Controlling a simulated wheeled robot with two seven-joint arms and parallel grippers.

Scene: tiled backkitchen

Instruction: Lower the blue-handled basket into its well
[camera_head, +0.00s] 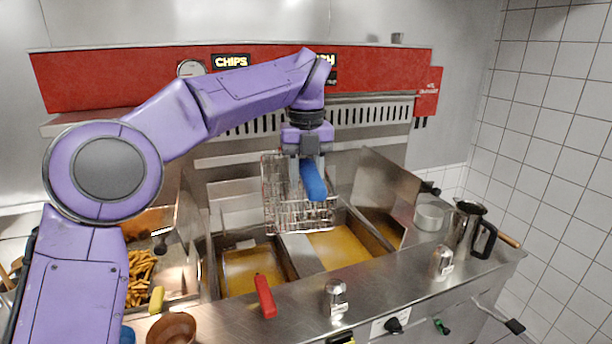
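The blue-handled basket is a wire mesh basket (285,200) with a blue handle (313,181). My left gripper (308,155) is at the top of the blue handle and appears shut on it. The basket hangs in the air above the fryer, over the divider and the right oil well (345,250). The left oil well (250,268) holds yellow oil, and a red handle (265,297) sticks out at its front. The gripper's fingertips are partly hidden by the handle. My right gripper is not in view.
A tray of fries (139,275) lies left of the wells. A steel jug (463,228), a round tin (429,217) and shakers (336,298) stand on the counter. A raised metal panel (388,181) stands right of the basket. A brown bowl (171,328) is at the front left.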

